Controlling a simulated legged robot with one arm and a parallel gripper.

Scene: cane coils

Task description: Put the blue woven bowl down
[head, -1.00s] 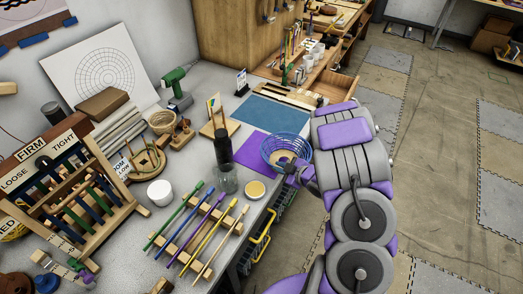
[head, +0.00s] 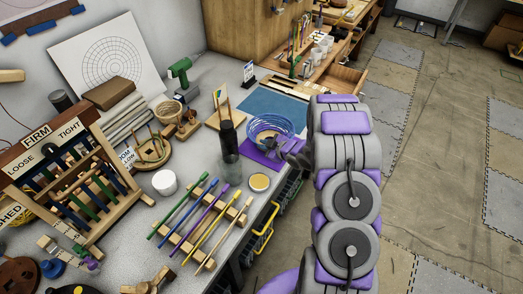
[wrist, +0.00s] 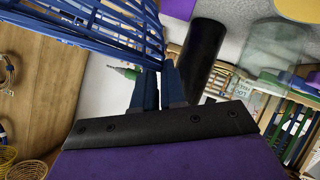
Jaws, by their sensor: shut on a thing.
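The blue woven bowl (head: 268,124) is an open lattice of blue strands, in the head view near the bench's right edge, over the purple mat (head: 258,158) and the blue mat (head: 272,106). I cannot tell whether its base touches the bench. My gripper (head: 287,148) is at its near right side, shut on its wall. In the wrist view the bowl (wrist: 100,22) fills the top left, tilted in the picture, and my gripper's dark fingers (wrist: 160,88) meet its edge. The bowl's far underside is hidden.
A black bottle (head: 226,138) and a glass jar (head: 232,168) stand left of the bowl. A round tan lid (head: 259,182) and a rack of coloured rods (head: 203,222) lie nearer. The blue mat behind the bowl is mostly bare.

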